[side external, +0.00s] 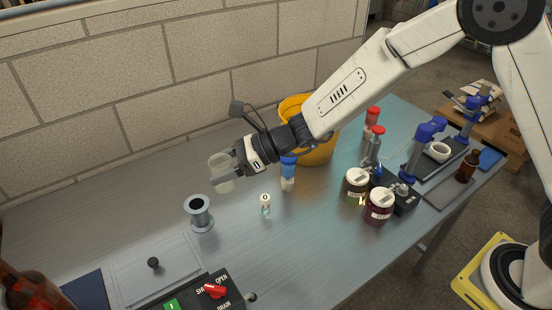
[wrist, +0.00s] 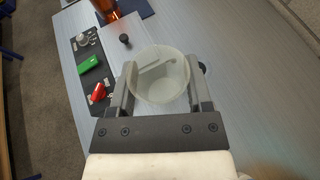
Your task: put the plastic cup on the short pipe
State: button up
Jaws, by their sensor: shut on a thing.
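The clear plastic cup (side external: 220,165) is held in the air between the jaws of my gripper (side external: 227,174). In the wrist view the cup (wrist: 160,72) sits between the two fingers of the gripper (wrist: 164,92), one on each side of its wall. The short pipe (side external: 199,214) is a grey metal piece with a flange, standing upright on the bench with its dark open top facing up. In the side view the cup is above and slightly right of the pipe, apart from it. In the wrist view the pipe is mostly hidden by the cup and gripper.
A control box with a red knob (side external: 214,291) and a plate with a black knob (side external: 153,262) lie at the front left. A small vial (side external: 265,205), a blue-capped bottle (side external: 288,172) and a yellow bucket (side external: 318,150) stand to the right. Lidded jars (side external: 379,205) are farther right.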

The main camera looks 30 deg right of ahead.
jog(key=shift+w+a+f, duration=0.75)
jog(key=shift+w+f, duration=0.55)
jog(key=shift+w, duration=0.15)
jog(key=shift+w+a+f, duration=0.75)
jog(key=shift+w+f, duration=0.5)
jog(key=shift+w, duration=0.2)
jog(key=shift+w+a+f, duration=0.75)
jog(key=shift+w+f, duration=0.55)
jog(key=shift+w, duration=0.15)
jog(key=shift+f, duration=0.1)
jog(key=shift+w+a+f, duration=0.1)
jog(key=shift+w+f, duration=0.05)
jog(key=shift+f, duration=1.55)
jog(key=shift+f, duration=0.15)
jog(key=o, duration=1.3)
jog(key=shift+c, duration=0.2)
